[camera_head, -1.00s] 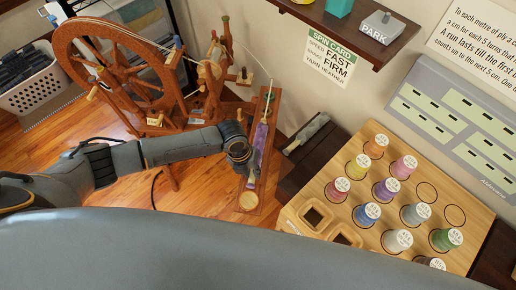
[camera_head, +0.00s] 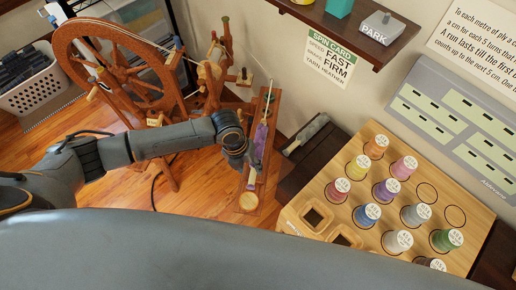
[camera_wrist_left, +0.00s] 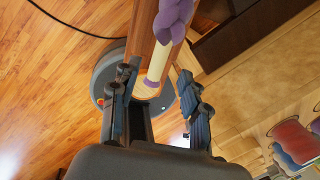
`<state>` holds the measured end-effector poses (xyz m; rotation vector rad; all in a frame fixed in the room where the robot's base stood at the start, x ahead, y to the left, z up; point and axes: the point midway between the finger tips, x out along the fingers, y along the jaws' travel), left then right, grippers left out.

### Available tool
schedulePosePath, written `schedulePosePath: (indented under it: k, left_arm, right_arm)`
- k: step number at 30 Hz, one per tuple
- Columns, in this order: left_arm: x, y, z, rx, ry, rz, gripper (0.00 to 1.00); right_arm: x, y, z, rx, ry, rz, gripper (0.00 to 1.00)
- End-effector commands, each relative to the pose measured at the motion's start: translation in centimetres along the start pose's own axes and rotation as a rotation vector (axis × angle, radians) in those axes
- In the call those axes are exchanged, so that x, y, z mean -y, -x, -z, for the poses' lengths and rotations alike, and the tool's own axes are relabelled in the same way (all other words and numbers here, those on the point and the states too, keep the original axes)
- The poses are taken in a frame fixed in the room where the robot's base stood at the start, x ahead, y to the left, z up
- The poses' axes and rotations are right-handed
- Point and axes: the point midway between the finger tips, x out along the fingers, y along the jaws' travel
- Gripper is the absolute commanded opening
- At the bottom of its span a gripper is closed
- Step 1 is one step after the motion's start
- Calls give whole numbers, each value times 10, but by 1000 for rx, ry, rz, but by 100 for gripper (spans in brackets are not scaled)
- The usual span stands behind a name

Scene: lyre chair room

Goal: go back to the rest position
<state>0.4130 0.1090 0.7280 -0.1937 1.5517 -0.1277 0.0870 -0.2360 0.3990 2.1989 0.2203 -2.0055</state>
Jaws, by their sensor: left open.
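My left gripper (camera_head: 243,165) is beside the lower part of the purple yarn (camera_head: 260,142), which is wound on a pale rod over a narrow wooden stand (camera_head: 247,201). In the left wrist view my left gripper (camera_wrist_left: 158,80) is open, with its two dark fingers apart. The pale lower end of the rod (camera_wrist_left: 157,68) shows between the fingertips in that view, with the purple yarn (camera_wrist_left: 172,18) above it. I cannot tell whether the fingers touch the rod. My right gripper is not in view.
A wooden spinning wheel (camera_head: 120,70) stands behind my left arm. A wooden rack (camera_head: 320,190) with several coloured spools is at the right. A shelf (camera_head: 345,30) juts from the wall above. A white basket (camera_head: 40,85) is at the far left. Bare floor shows around the stand.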

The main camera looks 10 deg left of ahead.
Motion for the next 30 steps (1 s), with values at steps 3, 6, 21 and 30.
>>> schedulePosePath:
  k: [3, 6, 21, 30]
  left_arm:
    - [0, 29, -1, 4, -2, 0, 46]
    - [0, 48, -1, 3, -1, 0, 46]
    - [1, 77, 1, 0, 5, 1, 46]
    - [62, 73, 40, 27, 437, 155, 46]
  right_arm:
    - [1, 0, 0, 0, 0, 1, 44]
    - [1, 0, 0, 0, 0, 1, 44]
    - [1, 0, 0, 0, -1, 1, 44]
    - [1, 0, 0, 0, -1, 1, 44]
